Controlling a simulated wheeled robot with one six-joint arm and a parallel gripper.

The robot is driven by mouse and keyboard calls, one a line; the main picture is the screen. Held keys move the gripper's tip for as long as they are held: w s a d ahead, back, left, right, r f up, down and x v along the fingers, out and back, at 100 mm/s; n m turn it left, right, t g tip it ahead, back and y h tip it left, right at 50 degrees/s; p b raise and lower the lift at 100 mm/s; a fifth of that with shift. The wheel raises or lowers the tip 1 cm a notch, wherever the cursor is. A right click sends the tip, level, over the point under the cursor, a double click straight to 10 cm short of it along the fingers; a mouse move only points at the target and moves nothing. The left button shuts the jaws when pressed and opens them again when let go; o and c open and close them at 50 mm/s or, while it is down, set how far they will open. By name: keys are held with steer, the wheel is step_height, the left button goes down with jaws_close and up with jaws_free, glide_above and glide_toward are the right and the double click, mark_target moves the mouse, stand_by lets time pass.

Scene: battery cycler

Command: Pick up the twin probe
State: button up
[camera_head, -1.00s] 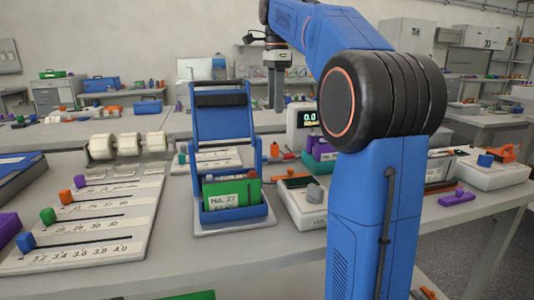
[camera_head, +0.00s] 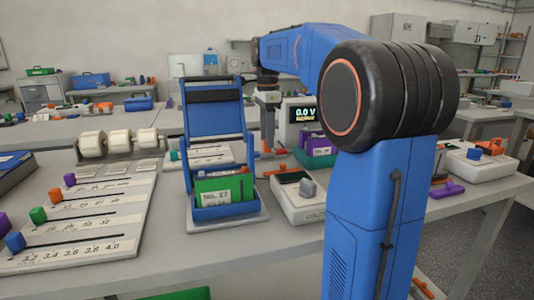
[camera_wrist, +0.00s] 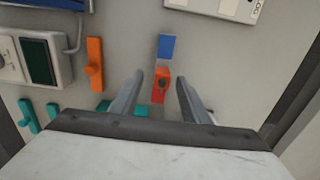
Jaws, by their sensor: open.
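A small piece with an orange-red body (camera_wrist: 160,87), which looks like the twin probe, lies on the bench in the wrist view. A blue block (camera_wrist: 166,47) sits just above it in the picture; I cannot tell whether they are joined. My gripper (camera_wrist: 159,80) is open, with one finger on each side of the orange-red body, apart from it and empty. In the head view my gripper (camera_head: 268,146) points down at the bench behind the white box, beside the voltage display. A bit of orange shows near its tips there, mostly hidden.
An orange piece (camera_wrist: 95,65) and teal pieces (camera_wrist: 28,115) lie close by on the left. The voltage display (camera_head: 301,113), a purple and green holder (camera_head: 316,152), a white box (camera_head: 297,200) and a blue stand (camera_head: 219,155) surround the gripper.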

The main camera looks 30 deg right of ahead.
mark_target(267, 152)
steer(key=shift+w+d+f, duration=0.1)
steer(key=shift+w+f, duration=0.05)
steer(key=shift+f, duration=2.1)
jaws_close()
step_height(267, 152, up, 10)
steer(key=shift+r, duration=0.1)
